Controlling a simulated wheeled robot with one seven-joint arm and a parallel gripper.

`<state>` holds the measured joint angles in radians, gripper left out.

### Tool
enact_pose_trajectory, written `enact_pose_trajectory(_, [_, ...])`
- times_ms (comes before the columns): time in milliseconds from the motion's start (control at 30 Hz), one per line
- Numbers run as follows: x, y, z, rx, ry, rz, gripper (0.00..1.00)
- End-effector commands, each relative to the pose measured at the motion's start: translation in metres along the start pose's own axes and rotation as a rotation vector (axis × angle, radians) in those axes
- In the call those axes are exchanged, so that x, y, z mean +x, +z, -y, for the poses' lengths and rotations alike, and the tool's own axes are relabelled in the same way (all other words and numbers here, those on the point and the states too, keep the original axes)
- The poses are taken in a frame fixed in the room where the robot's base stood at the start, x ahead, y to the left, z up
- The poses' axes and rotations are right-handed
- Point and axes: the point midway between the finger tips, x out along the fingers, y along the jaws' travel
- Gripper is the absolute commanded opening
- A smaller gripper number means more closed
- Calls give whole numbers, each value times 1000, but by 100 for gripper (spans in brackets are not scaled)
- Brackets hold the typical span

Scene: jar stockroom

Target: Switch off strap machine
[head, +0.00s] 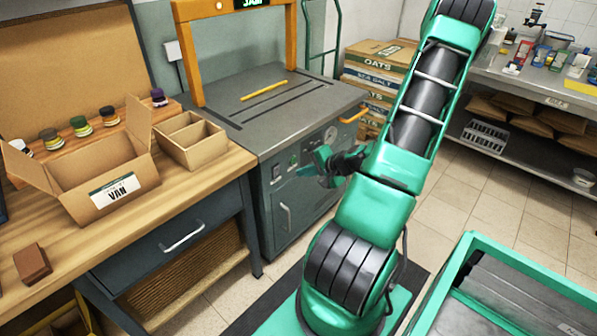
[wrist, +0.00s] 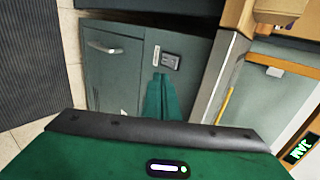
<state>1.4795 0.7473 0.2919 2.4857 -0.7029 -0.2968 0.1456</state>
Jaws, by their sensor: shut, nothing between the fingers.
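The strap machine (head: 290,115) is a grey cabinet with an orange arch over its top and a sign at the top that reads JAM. Its front panel carries a small dark switch box (head: 277,172), a round gauge (head: 330,138) and a door with a handle below. In the wrist view the switch box (wrist: 171,62) lies just beyond my fingertips, with a pale label beside it. My gripper (head: 318,160) is shut and empty in front of the panel; its green fingers (wrist: 160,95) point at the panel. I cannot tell the switch's position.
A wooden bench (head: 185,190) with an open VAN box (head: 108,180) and jars stands at left. Oats and salt cartons (head: 375,75) are stacked behind the machine. A green-framed cart (head: 530,265) is at lower right. Tiled floor is open at right.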

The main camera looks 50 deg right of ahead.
Motion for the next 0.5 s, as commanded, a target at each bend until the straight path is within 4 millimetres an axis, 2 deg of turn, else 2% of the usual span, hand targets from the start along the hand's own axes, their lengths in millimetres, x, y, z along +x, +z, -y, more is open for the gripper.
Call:
enact_pose_trajectory(400, [78,2,0,0,-2,4,0])
enact_pose_trajectory(500, [88,1,12,-3,-2,2,0])
